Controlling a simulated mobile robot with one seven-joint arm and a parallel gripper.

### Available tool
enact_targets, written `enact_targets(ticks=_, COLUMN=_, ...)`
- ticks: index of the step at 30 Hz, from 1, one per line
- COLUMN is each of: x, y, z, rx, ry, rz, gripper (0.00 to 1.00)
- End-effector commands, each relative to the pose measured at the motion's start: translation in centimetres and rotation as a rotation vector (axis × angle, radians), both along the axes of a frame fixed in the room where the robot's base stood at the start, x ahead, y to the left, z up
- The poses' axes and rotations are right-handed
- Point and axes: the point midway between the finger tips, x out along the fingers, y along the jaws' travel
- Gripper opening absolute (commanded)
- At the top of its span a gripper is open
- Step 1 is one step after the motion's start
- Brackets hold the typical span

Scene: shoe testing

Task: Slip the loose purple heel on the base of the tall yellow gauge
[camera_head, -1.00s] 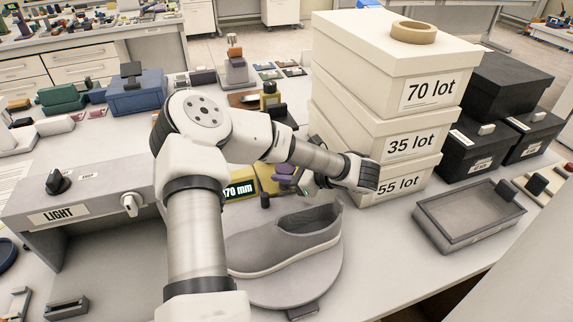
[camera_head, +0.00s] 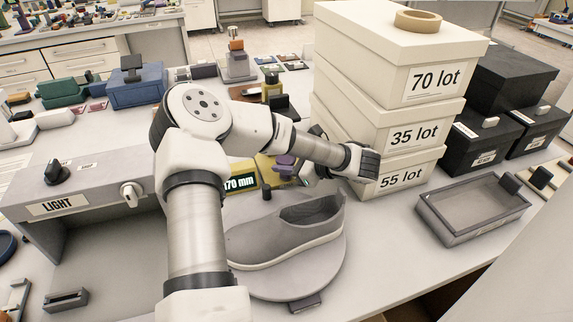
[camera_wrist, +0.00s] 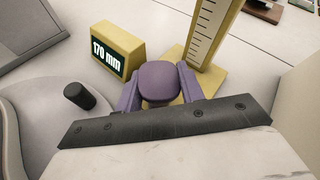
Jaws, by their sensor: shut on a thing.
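The purple heel (camera_wrist: 159,80) sits between the two fingers of my gripper (camera_wrist: 160,87) in the wrist view, and the gripper is shut on it. The tall yellow gauge (camera_wrist: 209,35) with its dark-marked scale stands just beyond and to the right. Its flat yellow base (camera_wrist: 208,80) lies behind and right of the heel, which overlaps it in this view. I cannot tell whether heel and base touch. In the head view the heel (camera_head: 286,163) shows as a small purple patch below my forearm, which hides much of the gauge.
A yellow readout box (camera_wrist: 117,52) showing 170 mm stands left of the heel. A grey shoe (camera_head: 285,235) rests on a round plate in front. Stacked white boxes (camera_head: 385,135) stand close on the right, with a grey tray (camera_head: 470,235) beyond. A dark peg (camera_wrist: 79,95) stands nearby.

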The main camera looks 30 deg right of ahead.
Motion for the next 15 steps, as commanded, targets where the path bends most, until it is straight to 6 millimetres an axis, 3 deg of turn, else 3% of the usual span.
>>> enact_targets(ticks=10, x=0.09, y=-0.05, z=0.04, rx=0.0, ry=0.0, rz=0.0, gripper=0.12)
enact_targets(ticks=11, x=0.09, y=-0.05, z=0.04, rx=0.0, ry=0.0, rz=0.0, gripper=0.39)
enact_targets(ticks=15, x=0.08, y=-0.04, z=0.04, rx=0.0, ry=0.0, rz=0.0, gripper=0.58)
